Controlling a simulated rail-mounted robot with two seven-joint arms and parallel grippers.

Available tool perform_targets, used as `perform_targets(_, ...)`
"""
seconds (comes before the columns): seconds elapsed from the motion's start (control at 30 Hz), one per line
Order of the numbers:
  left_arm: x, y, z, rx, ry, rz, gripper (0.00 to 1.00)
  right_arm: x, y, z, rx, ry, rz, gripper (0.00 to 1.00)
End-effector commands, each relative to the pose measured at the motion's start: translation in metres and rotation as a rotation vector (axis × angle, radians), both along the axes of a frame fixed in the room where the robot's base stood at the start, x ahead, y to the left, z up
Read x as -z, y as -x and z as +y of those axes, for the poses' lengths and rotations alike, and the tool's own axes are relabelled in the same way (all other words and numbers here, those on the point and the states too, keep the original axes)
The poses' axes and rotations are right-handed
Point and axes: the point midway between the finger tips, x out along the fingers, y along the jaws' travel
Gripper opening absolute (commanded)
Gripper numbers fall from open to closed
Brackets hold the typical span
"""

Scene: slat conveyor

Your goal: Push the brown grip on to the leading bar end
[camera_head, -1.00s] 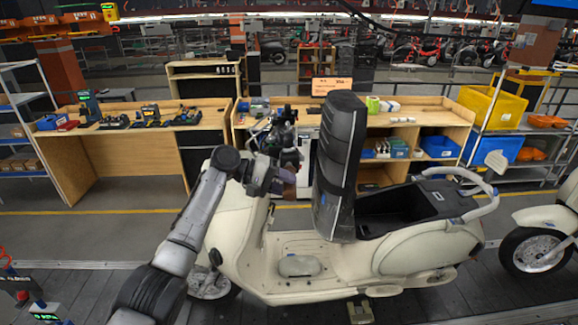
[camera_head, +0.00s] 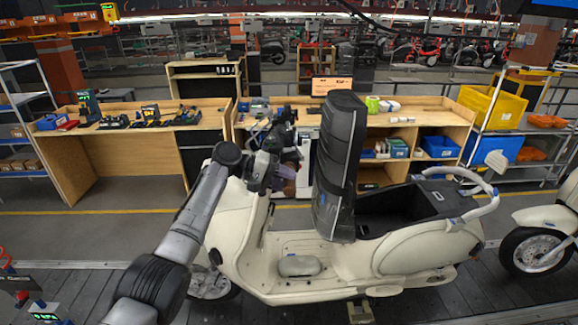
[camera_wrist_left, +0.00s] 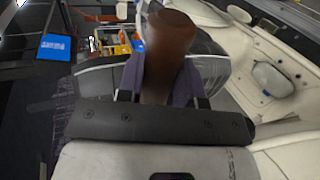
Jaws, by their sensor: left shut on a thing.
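The brown grip (camera_wrist_left: 170,45) stands between the fingers of my left gripper in the left wrist view. My left gripper (camera_head: 284,179) is shut on it, in front of the cream scooter (camera_head: 420,250). In the head view the gripper is at the scooter's steering head, left of the raised dark seat (camera_head: 340,150). My arm and wrist cover much of the handlebar area. I cannot make out the leading bar end or whether the grip touches it. My right gripper is not in view.
The scooter stands on the dark slat conveyor (camera_head: 500,303), with another cream scooter (camera_head: 555,215) at the right edge. The upright seat is close to the right of my left gripper. Wooden benches (camera_head: 85,150) with tools and bins stand behind, across a floor aisle.

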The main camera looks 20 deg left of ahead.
Motion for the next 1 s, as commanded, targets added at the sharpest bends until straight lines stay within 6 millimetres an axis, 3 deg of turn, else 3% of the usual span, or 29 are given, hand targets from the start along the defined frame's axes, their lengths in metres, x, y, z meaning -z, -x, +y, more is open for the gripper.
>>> perform_targets(1.0, 0.0, -0.015, 0.006, 0.0, 0.002, 0.002, 0.14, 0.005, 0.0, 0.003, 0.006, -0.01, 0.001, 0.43)
